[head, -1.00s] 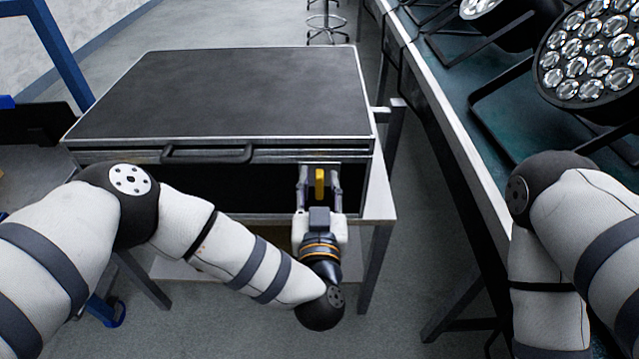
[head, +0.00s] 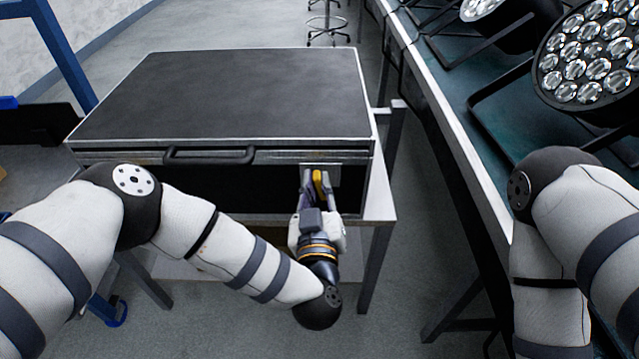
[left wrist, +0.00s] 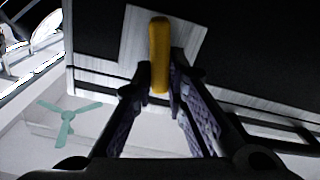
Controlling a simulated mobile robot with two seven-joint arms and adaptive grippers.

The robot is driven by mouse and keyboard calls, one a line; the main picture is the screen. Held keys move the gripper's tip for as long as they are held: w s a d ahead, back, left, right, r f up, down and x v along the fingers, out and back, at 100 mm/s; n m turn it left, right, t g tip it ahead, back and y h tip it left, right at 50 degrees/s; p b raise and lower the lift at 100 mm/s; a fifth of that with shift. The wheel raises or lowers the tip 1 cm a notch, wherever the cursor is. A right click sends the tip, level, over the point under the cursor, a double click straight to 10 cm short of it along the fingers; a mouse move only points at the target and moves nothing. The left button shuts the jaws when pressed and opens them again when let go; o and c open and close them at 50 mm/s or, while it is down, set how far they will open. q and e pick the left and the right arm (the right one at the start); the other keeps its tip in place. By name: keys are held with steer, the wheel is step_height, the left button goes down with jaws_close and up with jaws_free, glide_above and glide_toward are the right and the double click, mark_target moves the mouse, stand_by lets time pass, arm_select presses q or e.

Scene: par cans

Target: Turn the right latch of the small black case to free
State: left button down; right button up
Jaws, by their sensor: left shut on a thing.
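The small black case (head: 230,95) lies closed on a small table, with a metal-edged lid and a dark handle (head: 208,156) on its front. Its right latch is a yellow lever (head: 318,181) on a bright metal plate on the front face. My left gripper (head: 317,190) is shut on this lever. In the left wrist view the yellow latch (left wrist: 159,55) stands between the two fingertips, its long side near upright in that picture and slightly tilted. My right arm shows at the right edge, but its gripper is out of view.
The case's table (head: 380,200) has a pale top and grey legs. A long bench (head: 455,130) with lamps, one a large par can (head: 590,55), runs along the right. A stool (head: 327,25) stands at the back. Bare floor lies between table and bench.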

arm_select(q)
steer(key=n, duration=0.3)
steer(key=shift+a+f+n, duration=0.15)
steer(key=shift+a+n, duration=0.1)
steer(key=shift+n, duration=0.05)
steer(key=shift+a+f+n+b, duration=0.15)
steer(key=shift+f+n, duration=0.1)
steer(key=shift+n, duration=1.6)
steer(key=shift+a+f+n+b, duration=0.15)
steer(key=shift+f+n, duration=0.1)
steer(key=shift+n, duration=1.55)
steer(key=shift+a+f+n+b, duration=0.15)
steer(key=shift+f+n, duration=0.1)
steer(key=shift+n, duration=1.6)
arm_select(e)
steer(key=shift+s+f, duration=0.45)
steer(key=shift+f, duration=0.05)
arm_select(q)
steer(key=shift+d, duration=0.15)
steer(key=c, duration=1.6)
jaws_free()
